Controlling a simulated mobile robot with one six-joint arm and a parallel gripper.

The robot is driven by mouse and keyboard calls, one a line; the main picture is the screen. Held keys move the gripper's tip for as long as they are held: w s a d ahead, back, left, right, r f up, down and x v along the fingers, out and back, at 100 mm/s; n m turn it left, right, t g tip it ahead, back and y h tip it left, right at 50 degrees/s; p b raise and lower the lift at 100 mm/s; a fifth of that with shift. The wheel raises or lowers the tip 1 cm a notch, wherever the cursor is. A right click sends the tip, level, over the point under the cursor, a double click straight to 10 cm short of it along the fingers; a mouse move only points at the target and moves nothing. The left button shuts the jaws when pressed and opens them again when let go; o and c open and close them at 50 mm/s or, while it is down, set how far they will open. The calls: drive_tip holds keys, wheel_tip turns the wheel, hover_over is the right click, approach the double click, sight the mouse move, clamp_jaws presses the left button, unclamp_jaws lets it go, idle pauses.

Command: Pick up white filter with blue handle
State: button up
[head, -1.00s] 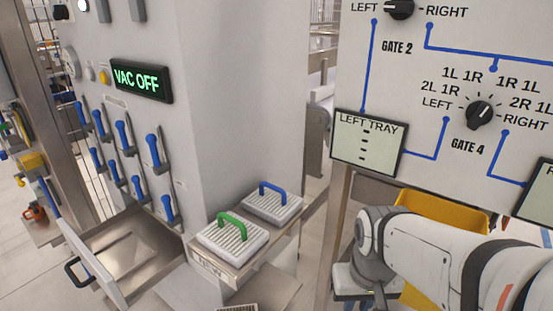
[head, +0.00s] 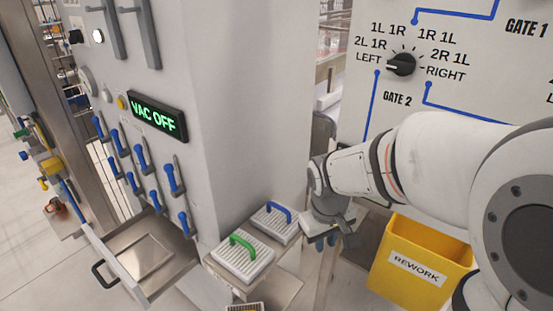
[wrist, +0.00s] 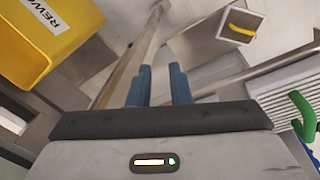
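The white filter with the blue handle (head: 268,224) lies on a shelf in the head view, its ribbed top up and its handle arching above it. My gripper (head: 326,243) is just right of this filter, apart from its handle, with its fingers pointing down. In the wrist view my gripper (wrist: 160,85) shows two blue fingers with an empty gap between them.
A green-handled white filter (head: 233,263) lies beside the blue-handled one, nearer the front. A yellow REWORK bin (head: 418,268) stands to the right. An open metal drawer (head: 145,262) is at the left. A grey cabinet wall (head: 240,120) rises behind the filters.

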sight(280, 207)
drive_tip(key=w+a+r+n+p, duration=0.6)
drive_tip(key=w+a+r+p, duration=0.25)
drive_tip(key=a+p, duration=0.4)
drive_tip(key=shift+t+h, duration=0.3)
drive_tip(key=d+f, duration=0.1)
drive_tip(key=f, duration=0.1)
drive_tip(key=f+p, duration=0.1)
drive_tip(key=f, duration=0.2)
drive_tip(key=w+d+f, duration=0.1)
drive_tip(key=f, duration=0.2)
drive_tip(key=shift+d, duration=0.3)
drive_tip(key=shift+c, duration=0.4)
clamp_jaws()
